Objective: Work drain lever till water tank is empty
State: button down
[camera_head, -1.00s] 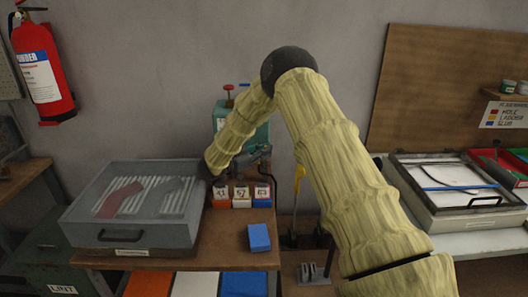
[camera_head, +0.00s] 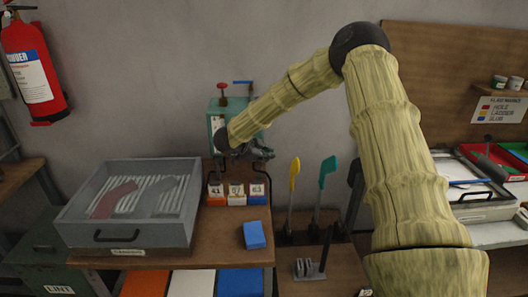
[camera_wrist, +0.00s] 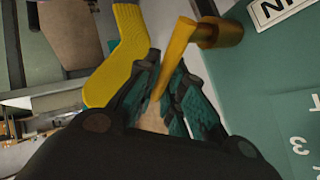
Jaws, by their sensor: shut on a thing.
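The teal water tank (camera_head: 217,106) stands against the wall at the back of the wooden bench, with a pale gauge strip on its front. My gripper (camera_head: 262,153) is low at the tank's right front. In the wrist view, the tank's green face (camera_wrist: 285,100) fills the right side. A yellow lever (camera_wrist: 178,58) runs from a brass-coloured fitting (camera_wrist: 222,34) on the tank down between my fingers. My gripper (camera_wrist: 158,100) is shut on the lever's end. In the head view, my gripper and arm hide the lever. I cannot tell the water level.
Numbered blocks (camera_head: 237,200) and a blue block (camera_head: 255,235) sit on the bench near my gripper. A grey tray (camera_head: 125,250) is at left. Yellow (camera_head: 294,174) and teal (camera_head: 327,172) paddle-shaped boards stand to the right. A red extinguisher (camera_head: 33,70) hangs at far left.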

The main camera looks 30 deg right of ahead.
jog(key=shift+s+d+f+m+t+y+p, duration=0.1)
jog(key=shift+d+f+m+t+y+p, duration=0.1)
jog(key=shift+f+m+t+y, duration=0.55)
jog(key=shift+d+f+m+t+y+p, duration=0.1)
jog(key=shift+f+t+y+p, duration=0.2)
jog(key=shift+y, duration=0.85)
jog(key=shift+a+f, duration=0.1)
jog(key=c, duration=1.5)
grip_release()
jog(key=shift+s, duration=0.1)
jog(key=v, duration=1.1)
jog(key=shift+r, duration=0.45)
jog(key=shift+a, duration=0.1)
